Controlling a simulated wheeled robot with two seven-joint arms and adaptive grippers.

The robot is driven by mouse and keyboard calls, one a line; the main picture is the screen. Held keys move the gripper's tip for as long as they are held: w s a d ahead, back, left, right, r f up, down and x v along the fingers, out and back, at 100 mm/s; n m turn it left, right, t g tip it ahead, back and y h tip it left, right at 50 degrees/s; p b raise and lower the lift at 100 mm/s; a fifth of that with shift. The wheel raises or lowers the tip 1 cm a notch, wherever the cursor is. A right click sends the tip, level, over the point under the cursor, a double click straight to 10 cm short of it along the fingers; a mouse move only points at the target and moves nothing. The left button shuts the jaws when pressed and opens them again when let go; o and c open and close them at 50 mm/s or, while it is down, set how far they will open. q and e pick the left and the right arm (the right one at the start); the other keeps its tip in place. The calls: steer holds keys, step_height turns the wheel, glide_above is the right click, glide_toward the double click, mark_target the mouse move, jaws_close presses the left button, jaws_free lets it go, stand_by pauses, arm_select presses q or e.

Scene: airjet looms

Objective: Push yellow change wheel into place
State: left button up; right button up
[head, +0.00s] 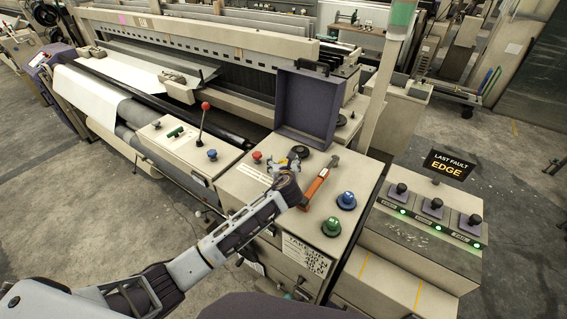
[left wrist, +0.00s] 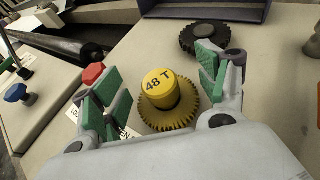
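The yellow change wheel (left wrist: 158,87) is a toothed gear with a raised hub marked "48 T". In the left wrist view it sits low between the two green-padded fingers of my left gripper (left wrist: 158,65). The fingers are spread, with a visible gap on each side of the hub. In the head view my left gripper (head: 284,165) is over the beige cabinet top and hides most of the wheel. I cannot tell whether the wheel is fully seated. My right gripper is not in view.
A dark gear (head: 299,152) lies just behind my left gripper. A red button (head: 257,156) is to its left, a hammer (head: 320,181) to its right. A blue knob (head: 346,200) and green knob (head: 331,226) stand nearer. A purple-grey open case (head: 306,106) stands behind.

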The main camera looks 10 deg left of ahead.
arm_select(q)
steer(key=shift+o, duration=0.8)
steer(key=shift+s, duration=0.2)
steer(key=shift+v, duration=5.85)
